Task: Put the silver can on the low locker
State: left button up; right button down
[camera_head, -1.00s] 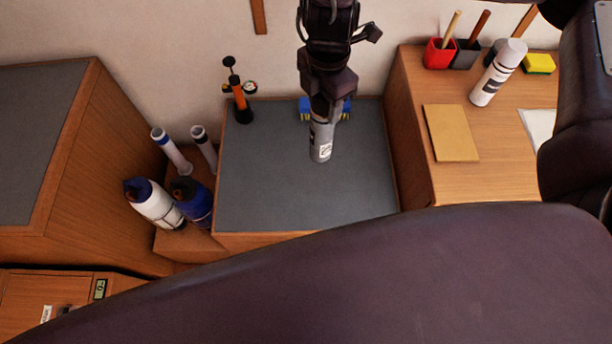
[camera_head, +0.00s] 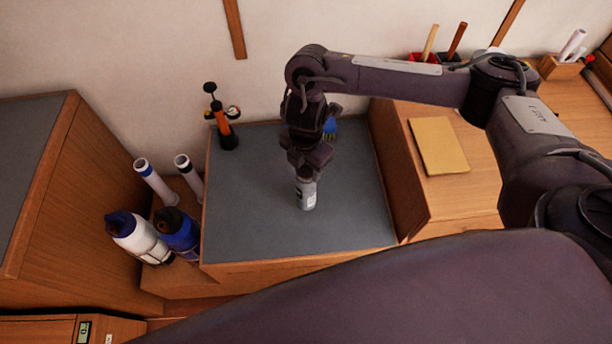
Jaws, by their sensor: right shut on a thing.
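The silver can (camera_head: 306,194) is upright, its lower part showing below my right gripper (camera_head: 305,174). My right gripper is shut on the can's upper part, which the fingers hide. The can is over the grey top of the low locker (camera_head: 255,225), near its middle. I cannot tell whether its base touches the top. My left gripper is not in the view.
An orange pump (camera_head: 224,128) stands at the locker's back left corner. A blue item (camera_head: 329,128) is partly hidden behind my gripper. A white bottle (camera_head: 138,236) and a blue bottle (camera_head: 178,233) stand left. A higher desk (camera_head: 455,200) borders the right. The locker's front is clear.

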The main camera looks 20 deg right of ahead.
notch_tip(320, 180, down, 3)
jog(key=shift+f+b, duration=0.2)
jog(key=shift+b, duration=0.45)
jog(key=shift+f, duration=0.4)
jog(key=c, duration=0.7)
grip_release()
jog(key=shift+o, duration=0.2)
notch_tip(320, 180, up, 11)
jog(key=p, duration=0.3)
jog(key=shift+f, duration=0.15)
jog(key=shift+r, duration=0.75)
